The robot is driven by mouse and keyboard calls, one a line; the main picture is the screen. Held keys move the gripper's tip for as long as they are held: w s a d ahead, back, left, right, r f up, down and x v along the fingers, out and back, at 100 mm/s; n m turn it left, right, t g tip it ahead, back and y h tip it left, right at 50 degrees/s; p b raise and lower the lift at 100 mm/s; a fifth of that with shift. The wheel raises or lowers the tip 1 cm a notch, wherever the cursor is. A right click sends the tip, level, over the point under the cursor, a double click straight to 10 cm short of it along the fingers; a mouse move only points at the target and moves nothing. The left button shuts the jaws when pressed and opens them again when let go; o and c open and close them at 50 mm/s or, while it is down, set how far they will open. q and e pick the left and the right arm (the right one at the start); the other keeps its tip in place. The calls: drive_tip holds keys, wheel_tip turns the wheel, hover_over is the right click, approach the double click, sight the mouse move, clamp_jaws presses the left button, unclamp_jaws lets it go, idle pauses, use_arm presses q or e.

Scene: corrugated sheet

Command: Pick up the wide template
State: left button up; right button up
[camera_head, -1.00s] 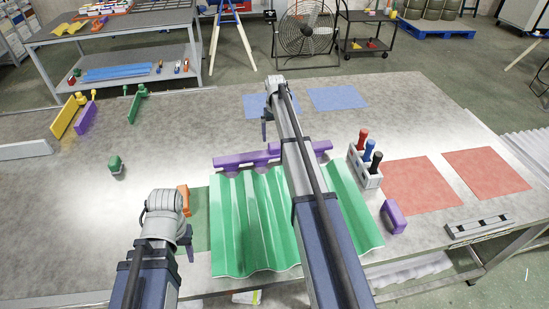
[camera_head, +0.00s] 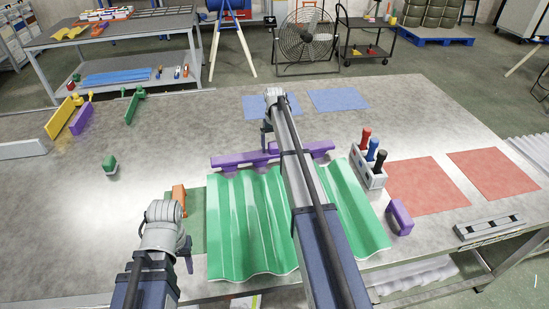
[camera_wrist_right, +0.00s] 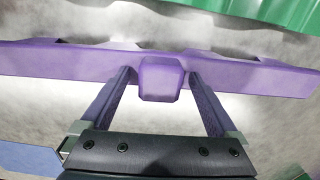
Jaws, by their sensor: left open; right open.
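The long purple template (camera_head: 232,161) lies along the far edge of the green corrugated sheet (camera_head: 240,225), partly hidden behind my right arm in the head view. In the right wrist view the purple template (camera_wrist_right: 50,60) runs across the picture, with a wavy edge and a block-like handle (camera_wrist_right: 161,82) in its middle. My right gripper (camera_wrist_right: 160,76) is open, with one finger on each side of the handle and a gap visible around it. In the head view my right gripper (camera_head: 267,136) is at the template's middle. My left gripper (camera_head: 188,255) appears open and empty, left of the sheet.
A caddy (camera_head: 368,172) with red, blue and black-handled tools stands right of the sheet, near a purple block (camera_head: 400,217). Yellow (camera_head: 62,117), purple (camera_head: 81,118) and green (camera_head: 133,106) templates stand at the back left. The table's left middle is mostly clear.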

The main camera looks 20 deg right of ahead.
drive_tip(key=shift+c, duration=0.2)
clamp_jaws()
idle(0.5)
